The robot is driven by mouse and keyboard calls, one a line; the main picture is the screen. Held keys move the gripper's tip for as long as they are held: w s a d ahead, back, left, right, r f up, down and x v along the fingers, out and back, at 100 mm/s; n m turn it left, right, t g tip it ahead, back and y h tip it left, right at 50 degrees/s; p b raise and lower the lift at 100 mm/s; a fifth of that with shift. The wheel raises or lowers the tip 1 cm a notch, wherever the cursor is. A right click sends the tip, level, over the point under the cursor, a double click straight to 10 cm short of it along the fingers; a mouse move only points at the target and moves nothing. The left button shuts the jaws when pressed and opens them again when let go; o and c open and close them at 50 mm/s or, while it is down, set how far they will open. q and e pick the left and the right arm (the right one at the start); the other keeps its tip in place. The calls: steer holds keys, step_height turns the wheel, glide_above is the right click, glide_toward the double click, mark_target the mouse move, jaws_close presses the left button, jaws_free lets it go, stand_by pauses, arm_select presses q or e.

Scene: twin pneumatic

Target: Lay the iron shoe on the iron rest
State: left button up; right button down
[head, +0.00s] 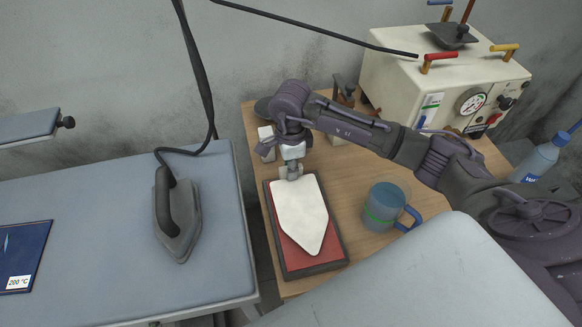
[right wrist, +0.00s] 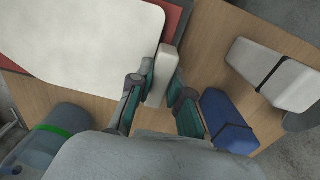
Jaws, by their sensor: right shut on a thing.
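The iron shoe is a white, iron-shaped plate (head: 300,214) with its point toward the front. It lies over the iron rest, a red pad in a dark frame (head: 283,250), on the wooden table; I cannot tell whether it touches the pad. My right gripper (head: 291,172) is at the back end of the shoe. In the right wrist view the right gripper (right wrist: 160,84) is shut on the shoe's pale tab (right wrist: 163,72), with the white plate (right wrist: 85,35) and a red edge of the rest (right wrist: 178,22) beyond. My left gripper is not in view.
A dark iron (head: 178,218) stands on the grey ironing board (head: 110,190) at left. A blue measuring jug (head: 384,205) is right of the rest. A cream steam generator (head: 400,85) stands behind, a water bottle (head: 540,158) at right. Small blocks (right wrist: 228,120) lie near the gripper.

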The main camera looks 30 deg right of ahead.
steer(key=shift+f, duration=0.5)
steer(key=shift+f, duration=0.1)
steer(key=c, duration=1.1)
jaws_free()
steer(key=shift+r, duration=0.35)
step_height(320, 180, up, 11)
steer(key=b, duration=0.2)
steer(key=shift+r, duration=0.2)
